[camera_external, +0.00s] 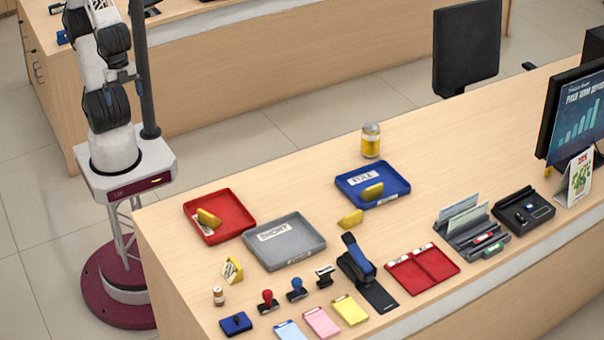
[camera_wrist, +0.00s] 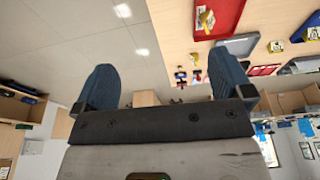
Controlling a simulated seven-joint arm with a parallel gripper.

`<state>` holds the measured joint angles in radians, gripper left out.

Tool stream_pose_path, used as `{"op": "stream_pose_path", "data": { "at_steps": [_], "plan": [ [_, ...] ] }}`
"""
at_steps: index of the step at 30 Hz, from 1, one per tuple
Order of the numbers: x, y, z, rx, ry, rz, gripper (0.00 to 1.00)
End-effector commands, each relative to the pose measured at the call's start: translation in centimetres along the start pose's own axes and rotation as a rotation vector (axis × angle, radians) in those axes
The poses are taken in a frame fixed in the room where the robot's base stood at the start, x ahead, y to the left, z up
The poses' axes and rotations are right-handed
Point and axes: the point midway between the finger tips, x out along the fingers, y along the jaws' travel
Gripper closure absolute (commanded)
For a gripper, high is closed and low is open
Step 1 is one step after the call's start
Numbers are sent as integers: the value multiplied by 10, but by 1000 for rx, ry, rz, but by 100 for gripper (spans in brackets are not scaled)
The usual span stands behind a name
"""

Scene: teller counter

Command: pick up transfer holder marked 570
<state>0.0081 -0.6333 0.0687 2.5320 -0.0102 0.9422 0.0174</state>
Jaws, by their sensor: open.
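Several yellow holders show in the external view. One (camera_external: 208,218) is in the red tray, one (camera_external: 372,192) is in the blue tray, one (camera_external: 350,219) is on the counter between the grey and blue trays, and one (camera_external: 232,270) with a pale printed face stands left of the grey tray. The number 570 is not legible on any. The wrist view shows a yellow holder (camera_wrist: 206,19) in a red tray, far from my fingers. My gripper (camera_wrist: 165,85) is open and empty, with two blue fingers apart; it is not clear in the external view.
The red tray (camera_external: 243,211), grey tray (camera_external: 312,247) and blue tray (camera_external: 395,183) lie on the counter. Stamps, a stapler (camera_external: 355,260) and colored pads are in front. A yellow jar (camera_external: 371,141) stands behind. The counter's back right is mostly clear.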

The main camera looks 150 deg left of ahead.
Motion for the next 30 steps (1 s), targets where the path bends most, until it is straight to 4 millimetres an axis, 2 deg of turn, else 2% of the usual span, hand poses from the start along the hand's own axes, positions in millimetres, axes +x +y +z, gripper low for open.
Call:
{"op": "stream_pose_path", "data": {
  "at_steps": [5,11,19,30],
  "plan": [
    [1,-1,-5,13,-11,-8,2],
    [6,-5,-23,68,-53,-42,2],
    [19,-14,-65,196,-148,-117,2],
    [49,-26,-128,388,-292,-222,2]
  ]
}}
